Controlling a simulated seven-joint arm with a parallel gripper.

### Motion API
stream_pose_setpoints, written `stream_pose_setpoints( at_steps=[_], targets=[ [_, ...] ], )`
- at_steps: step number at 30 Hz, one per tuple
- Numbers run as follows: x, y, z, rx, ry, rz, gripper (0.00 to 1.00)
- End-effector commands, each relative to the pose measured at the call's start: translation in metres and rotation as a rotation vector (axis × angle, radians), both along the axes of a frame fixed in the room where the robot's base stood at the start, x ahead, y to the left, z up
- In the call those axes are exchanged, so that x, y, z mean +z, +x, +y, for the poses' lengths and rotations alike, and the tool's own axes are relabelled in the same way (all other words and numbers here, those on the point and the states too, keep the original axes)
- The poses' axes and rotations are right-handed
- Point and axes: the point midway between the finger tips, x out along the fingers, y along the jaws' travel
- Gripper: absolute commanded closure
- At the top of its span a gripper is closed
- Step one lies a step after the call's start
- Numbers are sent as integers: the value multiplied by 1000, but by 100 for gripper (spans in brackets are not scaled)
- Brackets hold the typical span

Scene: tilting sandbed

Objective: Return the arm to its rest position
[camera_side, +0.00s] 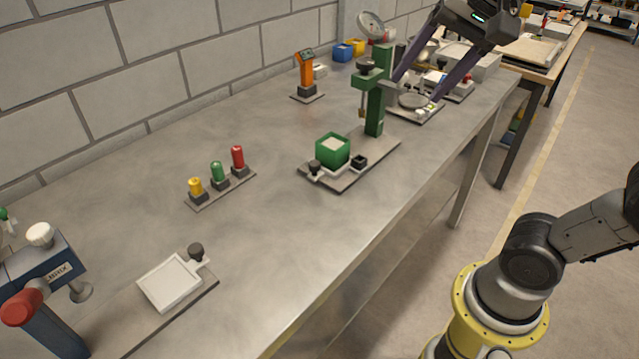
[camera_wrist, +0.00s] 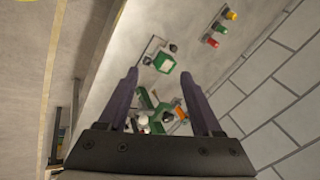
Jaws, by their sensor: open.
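My gripper (camera_side: 410,85) is at the top right of the side view, with its two long purple fingers spread apart and pointing down over the far part of the steel bench. Nothing is between the fingertips that I can tell. In the wrist view my gripper (camera_wrist: 165,75) also shows open, with the fingers wide apart. Behind them in that view are the green stand and small items on the bench. My arm's yellow base stands on the floor at the lower right of the side view. No marked rest position shows.
A green stand (camera_side: 376,105) with a green box (camera_side: 333,150) rises from the bench near the fingers. An orange device (camera_side: 307,72), coloured lamps (camera_side: 217,171), a white tray (camera_side: 170,284) and a blue press (camera_side: 45,270) stand around.

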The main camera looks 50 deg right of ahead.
Motion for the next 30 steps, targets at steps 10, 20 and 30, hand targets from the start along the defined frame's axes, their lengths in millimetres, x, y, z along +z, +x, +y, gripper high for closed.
stream_pose_setpoints(
  at_steps=[10, 20, 30],
  targets=[
    [-125, -75, -5, 658, -341, 0, 34],
    [-134, -68, -5, 961, -510, -30, 34],
    [-134, -68, -5, 967, -513, -29, 34]
  ],
)
